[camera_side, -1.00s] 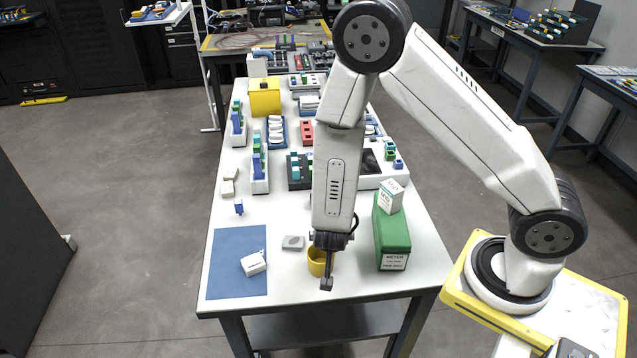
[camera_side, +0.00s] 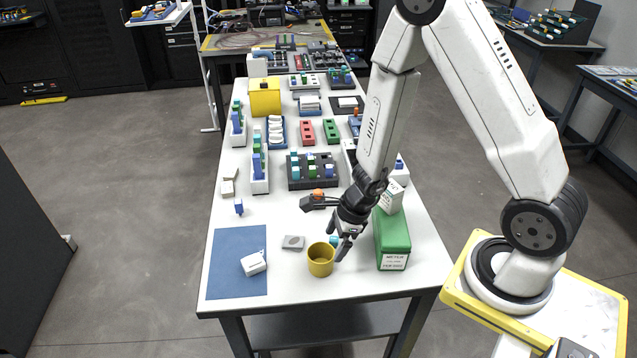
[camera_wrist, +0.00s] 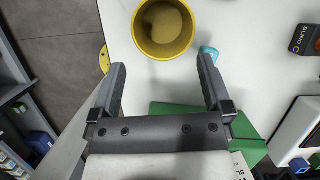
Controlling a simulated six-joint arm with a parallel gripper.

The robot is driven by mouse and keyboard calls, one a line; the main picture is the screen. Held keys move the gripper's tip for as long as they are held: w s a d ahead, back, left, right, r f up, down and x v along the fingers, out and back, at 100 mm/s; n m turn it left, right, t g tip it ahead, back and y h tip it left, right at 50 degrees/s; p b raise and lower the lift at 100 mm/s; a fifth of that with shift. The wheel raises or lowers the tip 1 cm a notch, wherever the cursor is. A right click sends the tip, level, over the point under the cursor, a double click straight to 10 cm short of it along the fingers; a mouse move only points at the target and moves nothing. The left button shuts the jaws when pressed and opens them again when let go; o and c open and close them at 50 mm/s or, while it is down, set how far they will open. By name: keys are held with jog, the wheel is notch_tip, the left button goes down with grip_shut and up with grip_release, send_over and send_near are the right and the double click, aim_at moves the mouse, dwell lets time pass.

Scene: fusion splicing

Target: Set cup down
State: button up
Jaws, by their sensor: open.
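A yellow cup (camera_side: 321,260) stands upright on the white table, near its front edge. In the wrist view the cup (camera_wrist: 164,28) lies just beyond the fingertips, and I look down into its open mouth. My gripper (camera_side: 341,247) is open and empty, up and to the right of the cup in the side view. In the wrist view both fingers (camera_wrist: 161,75) are spread wide with nothing between them. The gripper appears apart from the cup.
A green METER box (camera_side: 392,240) with a white carton (camera_side: 391,197) on it stands right of the cup. A small teal piece (camera_wrist: 208,54) lies beside the cup. A grey block (camera_side: 293,242) and a blue mat (camera_side: 226,262) with a white device (camera_side: 253,263) are left.

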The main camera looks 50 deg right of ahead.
aim_at(320, 259)
jog(key=shift+w+d+r+m, duration=0.1)
jog(key=shift+r+m, duration=0.05)
jog(key=shift+m, duration=0.35)
jog(key=shift+x, duration=1.3)
jog(key=shift+w, duration=0.1)
jog(key=shift+a+x, duration=0.2)
jog(key=shift+x, duration=2.4)
jog(key=shift+w+r, duration=0.1)
jog(key=shift+w, duration=0.05)
jog(key=c, duration=1.2)
jog(key=shift+r, duration=0.1)
